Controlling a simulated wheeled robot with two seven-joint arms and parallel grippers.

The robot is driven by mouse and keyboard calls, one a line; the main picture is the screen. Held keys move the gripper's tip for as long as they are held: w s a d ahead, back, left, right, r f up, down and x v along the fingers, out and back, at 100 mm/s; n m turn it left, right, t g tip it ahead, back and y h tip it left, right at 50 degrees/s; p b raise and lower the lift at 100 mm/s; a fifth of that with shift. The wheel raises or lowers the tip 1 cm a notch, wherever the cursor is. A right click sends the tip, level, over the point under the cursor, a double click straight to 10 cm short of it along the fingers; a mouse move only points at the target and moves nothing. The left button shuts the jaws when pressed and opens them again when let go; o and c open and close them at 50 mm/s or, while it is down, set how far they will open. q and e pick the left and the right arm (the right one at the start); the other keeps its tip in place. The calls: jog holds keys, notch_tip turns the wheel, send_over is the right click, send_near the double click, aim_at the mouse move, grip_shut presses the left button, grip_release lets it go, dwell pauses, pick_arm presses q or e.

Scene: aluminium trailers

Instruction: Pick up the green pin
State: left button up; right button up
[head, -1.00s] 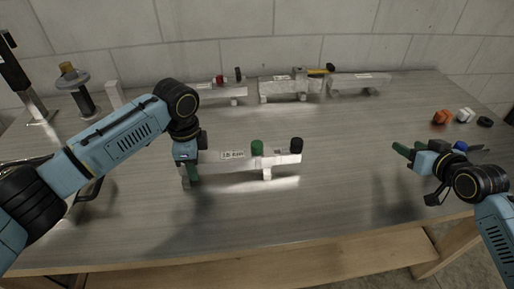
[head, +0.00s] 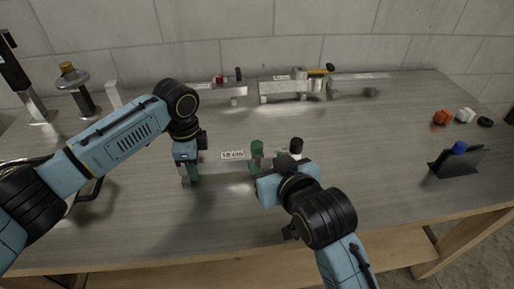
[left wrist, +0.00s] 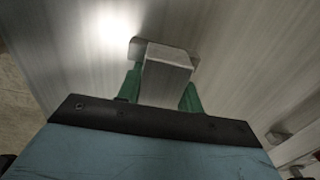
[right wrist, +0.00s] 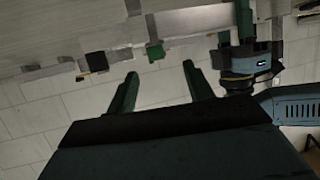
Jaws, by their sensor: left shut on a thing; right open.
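The green pin (head: 257,147) stands upright on the front aluminium trailer (head: 210,164), beside a label reading "15 cm". In the right wrist view the green pin (right wrist: 155,51) shows just beyond my fingertips. My left gripper (head: 189,172) is shut on the trailer's left end; the left wrist view shows its green fingers on both sides of the metal block (left wrist: 166,68). My right gripper (head: 266,163) is open and empty, just in front of the green pin, and hides part of the trailer. I cannot tell whether a finger touches the pin.
A black pin (head: 296,145) stands on the trailer right of the green one. More trailers (head: 284,88) stand at the back. A blue-topped piece (head: 460,147) with a dark stand is at right. The table's right middle is clear.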

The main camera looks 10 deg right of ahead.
aim_at(259, 148)
jog(key=x, duration=0.4)
jog(key=shift+w, duration=0.2)
jog(key=shift+d+x, duration=0.15)
jog(key=shift+x, duration=1.2)
jog(key=shift+d+x, duration=0.15)
jog(key=shift+x, duration=1.15)
jog(key=shift+w+r, duration=0.15)
jog(key=shift+r, duration=0.05)
jog(key=c, duration=1.1)
jog(key=shift+o, duration=0.2)
notch_tip(259, 148, up, 10)
jog(key=shift+r, duration=0.1)
pick_arm(q)
jog(key=o, duration=1.2)
